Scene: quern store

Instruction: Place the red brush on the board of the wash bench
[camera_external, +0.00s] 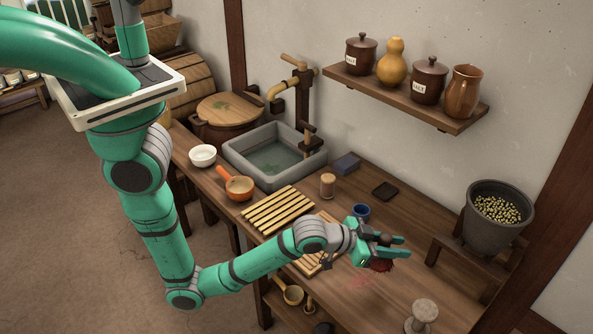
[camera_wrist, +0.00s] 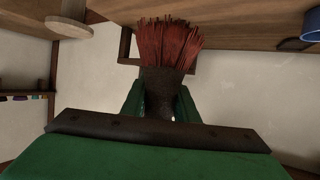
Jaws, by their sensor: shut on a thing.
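My gripper (camera_external: 392,247) is shut on the red brush (camera_external: 381,266), over the right part of the wash bench (camera_external: 390,298). In the wrist view, the brush's red bristles (camera_wrist: 166,45) point away from the gripper, and its dark bound part sits between the green fingers (camera_wrist: 160,100). The brush seems a little above the bench top; the exact gap cannot be told. A slatted wooden board (camera_external: 278,209) lies on the bench in front of the stone basin. A second slatted wooden piece (camera_external: 312,264) lies nearer my gripper, partly hidden by my arm.
A blue cup (camera_external: 360,211) stands just behind my gripper. A wooden spool-shaped stand (camera_external: 422,315) is at the front right. An orange pan (camera_external: 238,188), white bowl (camera_external: 203,156) and stone basin (camera_external: 275,158) are at left. A grey pot (camera_external: 495,225) stands at right.

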